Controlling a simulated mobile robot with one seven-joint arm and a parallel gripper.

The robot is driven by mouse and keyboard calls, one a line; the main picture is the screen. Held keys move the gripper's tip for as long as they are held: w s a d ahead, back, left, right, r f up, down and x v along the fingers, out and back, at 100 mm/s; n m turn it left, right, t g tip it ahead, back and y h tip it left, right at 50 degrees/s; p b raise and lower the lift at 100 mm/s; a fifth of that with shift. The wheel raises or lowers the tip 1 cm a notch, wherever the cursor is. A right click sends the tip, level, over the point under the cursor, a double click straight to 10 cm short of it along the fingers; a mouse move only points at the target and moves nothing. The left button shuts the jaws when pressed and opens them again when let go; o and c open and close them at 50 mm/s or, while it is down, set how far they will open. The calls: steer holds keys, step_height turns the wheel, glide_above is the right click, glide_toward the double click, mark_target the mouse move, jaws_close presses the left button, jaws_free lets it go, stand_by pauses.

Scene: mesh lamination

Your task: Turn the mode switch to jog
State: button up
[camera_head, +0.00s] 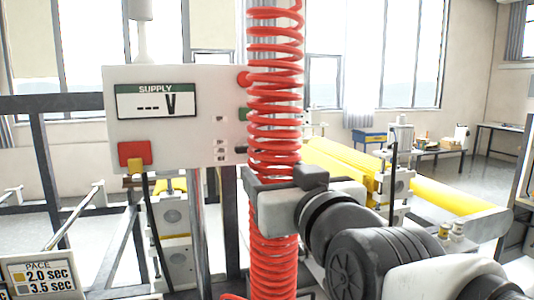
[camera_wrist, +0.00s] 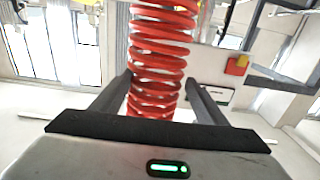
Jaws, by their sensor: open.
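A white control panel (camera_head: 180,130) stands upright behind a red coiled hose (camera_head: 274,120). My gripper (camera_head: 281,180) is at the hose, to the lower right of the panel. In the wrist view my gripper (camera_wrist: 160,82) is open, its two fingers on either side of the hose (camera_wrist: 158,50). Whether they touch it is unclear.
The hose hangs vertically in front of the panel's right edge. Yellow rollers (camera_head: 345,160) lie behind and right of my arm. A dark metal frame (camera_head: 60,104) stands at left, with a PACE sign (camera_head: 40,275) below. Open floor shows at far right.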

mark_target(249, 148)
steer(key=p+x, duration=0.2)
steer(key=x, duration=1.5)
steer(key=shift+w+a, duration=0.1)
steer(key=shift+a, duration=0.05)
steer(key=shift+c, duration=0.4)
steer(key=c, duration=1)
